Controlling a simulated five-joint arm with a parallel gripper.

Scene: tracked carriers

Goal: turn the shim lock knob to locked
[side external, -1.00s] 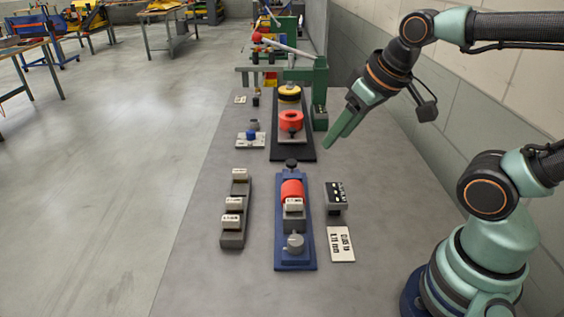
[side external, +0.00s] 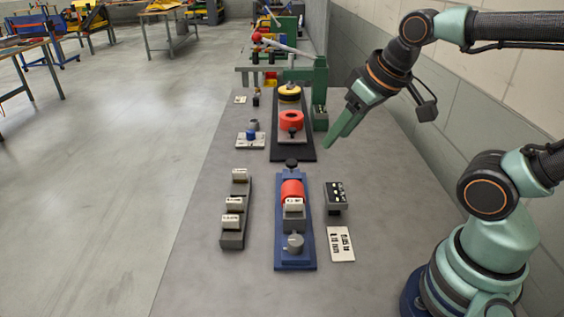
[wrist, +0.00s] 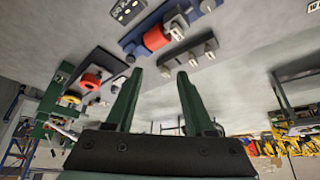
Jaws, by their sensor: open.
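A long blue fixture (side external: 281,256) lies on the bench, with a red cylinder (side external: 291,189) and a white labelled block (side external: 294,205) on it. The red cylinder also shows at the top of the wrist view (wrist: 156,38). My gripper (side external: 328,146) is raised behind and right of the fixture, touching nothing. Its two fingers stand apart, empty, in the wrist view (wrist: 160,74).
A grey rack (side external: 232,240) with white labelled blocks stands left of the fixture. A dark box (side external: 336,195) and a white printed card (side external: 340,244) lie right of it. Behind are a black-based fixture (side external: 305,151) with a red ring and a green press (side external: 320,90). The front bench is clear.

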